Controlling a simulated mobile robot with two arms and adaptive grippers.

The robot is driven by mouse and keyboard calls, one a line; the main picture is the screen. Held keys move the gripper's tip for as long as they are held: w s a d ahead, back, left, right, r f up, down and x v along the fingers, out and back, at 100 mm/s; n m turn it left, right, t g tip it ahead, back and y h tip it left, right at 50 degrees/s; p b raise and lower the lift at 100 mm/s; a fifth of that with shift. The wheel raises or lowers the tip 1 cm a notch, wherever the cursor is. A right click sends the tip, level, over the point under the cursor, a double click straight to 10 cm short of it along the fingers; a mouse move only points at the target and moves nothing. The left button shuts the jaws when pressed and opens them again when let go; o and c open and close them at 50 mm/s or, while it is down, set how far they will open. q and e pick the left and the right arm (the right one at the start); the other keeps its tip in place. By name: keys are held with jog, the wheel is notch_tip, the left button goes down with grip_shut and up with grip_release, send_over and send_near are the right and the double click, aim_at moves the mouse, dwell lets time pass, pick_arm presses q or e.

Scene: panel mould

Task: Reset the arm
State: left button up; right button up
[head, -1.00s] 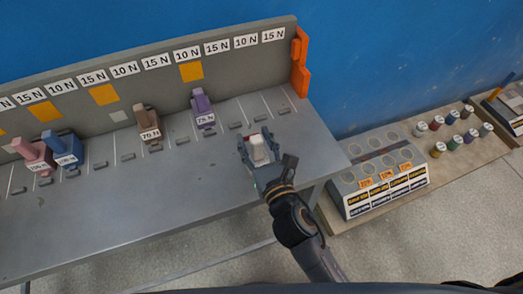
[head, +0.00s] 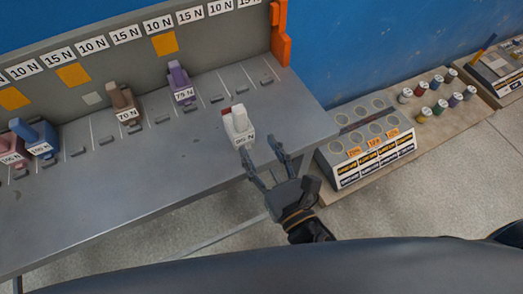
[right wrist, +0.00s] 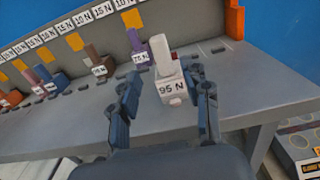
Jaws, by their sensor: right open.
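My right gripper (head: 262,165) is open and empty, just in front of a white block labelled 95 N (head: 239,125). The white block stands upright on the grey bench (head: 120,190), with a dark red part showing beside it. In the right wrist view the white block (right wrist: 163,72) stands between and beyond the spread fingers (right wrist: 165,100), apart from them as far as I can tell. My left gripper is not in view.
On the bench to the left stand a purple block (head: 180,82), a brown block (head: 122,102), a blue block (head: 35,136) and a pink block (head: 10,150). An orange bracket (head: 279,35) marks the bench's right end. A grey rack (head: 365,150) and several spools (head: 440,105) lie to the right.

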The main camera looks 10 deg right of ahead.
dwell(0.3)
jog(key=d+f+m+g+h, duration=0.3)
jog(key=d+f+m+h, duration=0.15)
jog(key=d+m, duration=0.4)
jog(key=d+f+m+g+h, duration=0.25)
jog(key=d+f+m, duration=0.25)
jog(key=m, duration=0.7)
jog(key=s+d+f+m+g, duration=0.3)
jog(key=s+f+m+g, duration=0.15)
jog(key=m, duration=0.55)
jog(key=s+f+m+g+y, duration=0.2)
jog(key=s+m+g, duration=0.25)
jog(key=m, duration=0.25)
notch_tip(320, 180, down, 26)
jog(key=s, duration=0.3)
jog(key=s+d+f+g+p, duration=0.1)
jog(key=s+d+f, duration=0.1)
jog(key=s+f, duration=1.3)
jog(key=shift+s+d+f+g+h, duration=0.15)
jog(key=shift+s+d+g+h, duration=0.15)
jog(key=shift+s, duration=0.25)
